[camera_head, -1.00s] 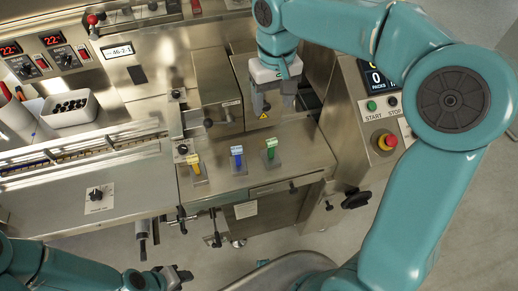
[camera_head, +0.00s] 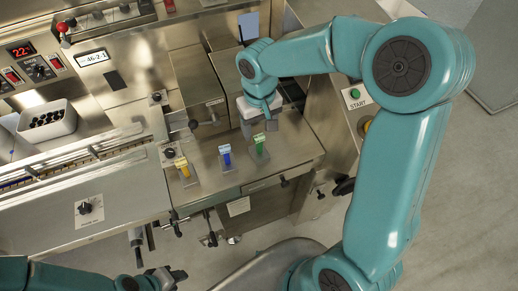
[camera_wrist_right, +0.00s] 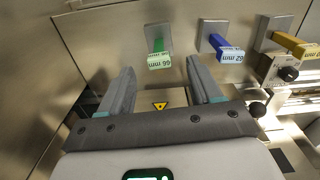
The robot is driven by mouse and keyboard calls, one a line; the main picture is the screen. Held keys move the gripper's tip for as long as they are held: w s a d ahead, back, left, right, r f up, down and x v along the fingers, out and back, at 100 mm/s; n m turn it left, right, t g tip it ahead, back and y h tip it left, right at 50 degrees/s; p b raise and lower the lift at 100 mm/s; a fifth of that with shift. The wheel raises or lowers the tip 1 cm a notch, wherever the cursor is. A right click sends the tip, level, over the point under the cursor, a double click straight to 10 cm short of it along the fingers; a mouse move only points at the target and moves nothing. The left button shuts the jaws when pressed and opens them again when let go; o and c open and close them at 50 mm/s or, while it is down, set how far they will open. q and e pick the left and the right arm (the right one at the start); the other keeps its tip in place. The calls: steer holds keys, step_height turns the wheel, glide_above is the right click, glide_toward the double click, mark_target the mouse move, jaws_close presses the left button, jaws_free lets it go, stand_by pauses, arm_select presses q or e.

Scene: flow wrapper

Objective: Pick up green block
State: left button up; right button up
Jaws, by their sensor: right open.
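The green block (camera_head: 260,145) stands on a small square plate on the steel ledge, rightmost of three blocks in the head view. In the right wrist view, the green block (camera_wrist_right: 157,45), with a white end label reading about "66 mm", shows ahead of and between the fingertips. My right gripper (camera_head: 262,127) is just behind the green block in the head view. In its wrist view my right gripper (camera_wrist_right: 160,68) is open, with nothing between its fingers. My left gripper (camera_head: 172,277) is low at the left, away from the blocks; its jaw opening is unclear.
A blue block (camera_head: 226,155) and a yellow block (camera_head: 183,170) stand to the left on similar plates. Steel housings (camera_head: 200,85) rise behind. A white bin (camera_head: 47,122) of dark pieces sits at left. A START button (camera_head: 355,93) is at right.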

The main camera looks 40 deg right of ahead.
mark_target(259, 136)
steer(key=f, duration=0.2)
steer(key=w+f, duration=0.1)
steer(key=f, duration=0.1)
steer(key=shift+d, duration=0.3)
steer(key=shift+s+a+r, duration=0.15)
steer(key=shift+s, duration=0.15)
steer(key=shift+s+a+r, duration=0.1)
steer(key=shift+c, duration=0.9)
steer(key=shift+w+f, duration=0.2)
jaws_close()
steer(key=shift+r, duration=0.1)
steer(key=shift+r, duration=0.1)
steer(key=shift+w+r, duration=0.1)
steer(key=shift+r, duration=0.25)
step_height(259, 136, up, 9)
